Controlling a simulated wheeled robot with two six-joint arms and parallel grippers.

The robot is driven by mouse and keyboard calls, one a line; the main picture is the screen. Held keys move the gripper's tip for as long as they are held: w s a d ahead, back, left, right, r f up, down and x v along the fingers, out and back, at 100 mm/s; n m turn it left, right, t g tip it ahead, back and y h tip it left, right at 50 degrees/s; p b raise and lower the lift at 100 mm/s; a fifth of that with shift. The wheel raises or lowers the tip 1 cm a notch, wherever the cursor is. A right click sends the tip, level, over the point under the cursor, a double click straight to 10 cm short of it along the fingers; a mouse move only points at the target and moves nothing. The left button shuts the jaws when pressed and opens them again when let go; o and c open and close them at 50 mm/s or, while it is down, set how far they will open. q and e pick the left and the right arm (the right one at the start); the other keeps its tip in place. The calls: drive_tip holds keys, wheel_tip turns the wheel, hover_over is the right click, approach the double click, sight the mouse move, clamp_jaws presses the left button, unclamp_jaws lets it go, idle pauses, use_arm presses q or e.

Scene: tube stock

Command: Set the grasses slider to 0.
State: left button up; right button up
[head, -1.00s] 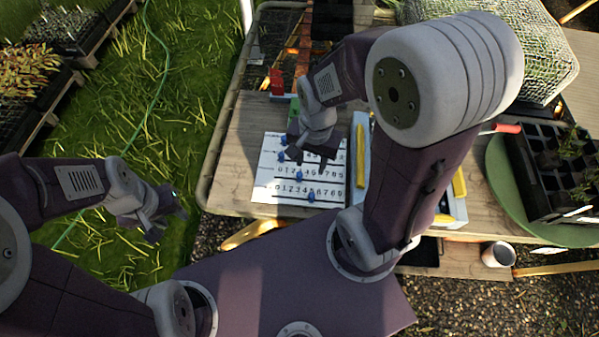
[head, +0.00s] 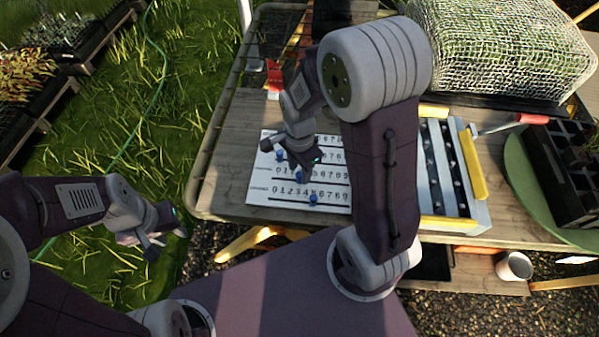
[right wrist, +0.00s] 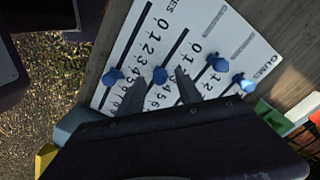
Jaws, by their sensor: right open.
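A white slider board (head: 262,196) lies on the table, with rows of digits and blue knobs. The grasses label is not readable. The bottom-row knob (head: 313,198) is right of the middle digits; the knob one row up (head: 299,174) is further left. My right gripper (head: 308,162) is low over the board. In the right wrist view its open fingers (right wrist: 160,84) stand either side of the second knob from the left (right wrist: 160,75); contact is not clear. Other knobs are left (right wrist: 112,76) and right (right wrist: 218,63) of it. My left gripper (head: 160,240) hangs over the grass, away from the board.
A tray with yellow-edged sides (head: 482,215) stands right of the board, partly behind my right arm. A red-handled tool (head: 530,118), a green disc with a black cell tray (head: 525,190) and a netted crate (head: 500,45) are further right and back. The table left of the board is clear.

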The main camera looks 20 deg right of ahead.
drive_tip(key=shift+f, duration=0.4)
drive_tip(key=shift+c, duration=0.2)
clamp_jaws()
drive_tip(key=shift+a+r, duration=0.1)
idle(0.9)
